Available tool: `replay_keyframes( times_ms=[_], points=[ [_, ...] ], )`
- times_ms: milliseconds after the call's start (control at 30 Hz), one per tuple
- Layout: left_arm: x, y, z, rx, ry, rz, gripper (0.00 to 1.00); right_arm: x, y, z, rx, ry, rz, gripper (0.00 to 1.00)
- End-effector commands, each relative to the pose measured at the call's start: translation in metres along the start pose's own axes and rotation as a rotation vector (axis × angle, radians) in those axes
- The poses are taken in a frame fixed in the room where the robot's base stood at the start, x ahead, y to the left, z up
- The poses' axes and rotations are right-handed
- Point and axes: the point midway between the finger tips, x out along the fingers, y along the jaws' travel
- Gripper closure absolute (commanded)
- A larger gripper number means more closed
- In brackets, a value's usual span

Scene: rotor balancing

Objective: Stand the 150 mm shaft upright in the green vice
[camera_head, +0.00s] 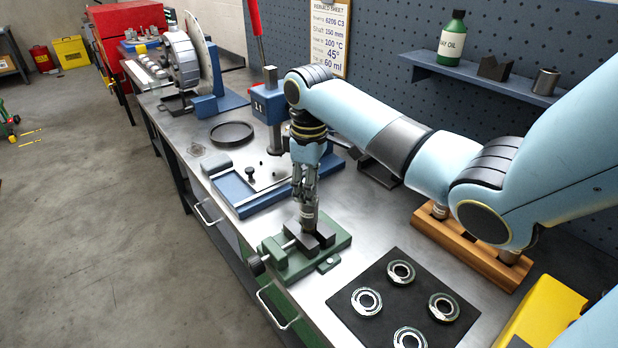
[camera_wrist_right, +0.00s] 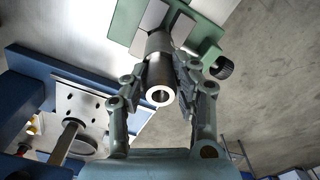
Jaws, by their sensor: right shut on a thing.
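The shaft (camera_head: 309,214) is a grey metal cylinder, held upright over the green vice (camera_head: 335,245). My left gripper is out of view.
A black mat (camera_head: 388,285) with several bearing rings lies right of the vice. A wooden rack (camera_head: 470,252) stands behind it. A blue press (camera_head: 270,110) with a blue-edged plate (camera_head: 240,195) is beyond the vice.

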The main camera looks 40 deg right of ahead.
Motion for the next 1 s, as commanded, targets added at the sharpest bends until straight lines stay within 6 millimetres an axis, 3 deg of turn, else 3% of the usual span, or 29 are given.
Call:
replay_keyframes(
  times_ms=[1000],
  points=[
    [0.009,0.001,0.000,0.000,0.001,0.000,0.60,0.022,0.000,-0.001,-0.001,0.002,0.001,1.00]
  ],
)
